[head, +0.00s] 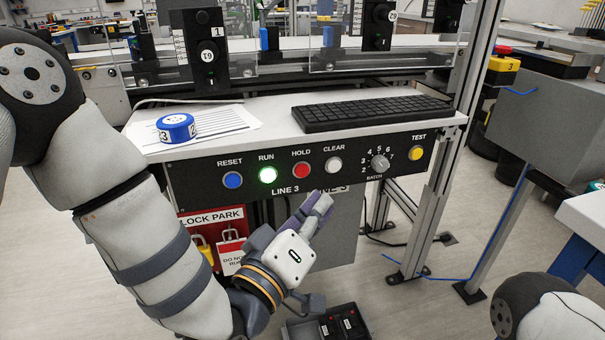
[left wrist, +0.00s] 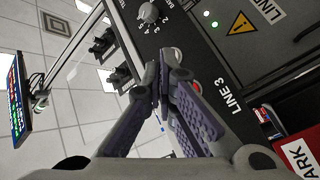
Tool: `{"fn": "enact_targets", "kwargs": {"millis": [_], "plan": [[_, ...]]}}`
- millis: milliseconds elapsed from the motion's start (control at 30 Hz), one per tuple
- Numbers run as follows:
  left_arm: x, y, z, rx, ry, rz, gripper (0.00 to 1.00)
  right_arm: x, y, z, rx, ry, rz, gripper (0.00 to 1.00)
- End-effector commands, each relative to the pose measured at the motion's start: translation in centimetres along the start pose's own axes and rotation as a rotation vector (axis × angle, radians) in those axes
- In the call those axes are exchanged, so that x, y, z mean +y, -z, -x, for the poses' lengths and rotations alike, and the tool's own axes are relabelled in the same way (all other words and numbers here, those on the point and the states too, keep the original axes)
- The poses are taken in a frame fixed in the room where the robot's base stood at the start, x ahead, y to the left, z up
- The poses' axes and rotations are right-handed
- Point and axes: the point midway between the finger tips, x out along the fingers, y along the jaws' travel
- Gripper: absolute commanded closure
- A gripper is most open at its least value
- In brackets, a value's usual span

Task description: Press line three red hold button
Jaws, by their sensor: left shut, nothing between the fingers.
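The red HOLD button (head: 302,170) is on the black LINE 3 panel (head: 207,167), between the lit green RUN button (head: 268,175) and the white CLEAR button (head: 333,164). My left gripper (head: 323,203) is shut and empty. Its fingertips appear just below and right of the HOLD button in the head view; the gap to the panel is hard to judge.
A blue RESET button (head: 232,180), a batch dial (head: 379,162) and a yellow TEST button (head: 416,153) share the panel. A keyboard (head: 372,112) and blue tape roll (head: 176,128) lie on the shelf above. A red lock board (head: 212,220) hangs below.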

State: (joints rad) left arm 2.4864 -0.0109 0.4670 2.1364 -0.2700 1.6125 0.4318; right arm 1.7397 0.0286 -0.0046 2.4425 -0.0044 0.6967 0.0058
Motion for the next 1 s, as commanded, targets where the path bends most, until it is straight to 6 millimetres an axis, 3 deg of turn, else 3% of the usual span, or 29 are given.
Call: {"fn": "enact_targets", "kwargs": {"millis": [400, 1000], "plan": [[-2.4, 2.3, -3.2, 0.001, 0.001, 0.000, 1.00, 0.0, -0.1, -0.9, -0.015, 0.000, 0.000, 0.46], [-2.5, 2.4, -3.3, -0.001, 0.001, 0.000, 1.00, 0.0, -0.1, -0.9, -0.014, 0.000, 0.000, 0.46]]}}
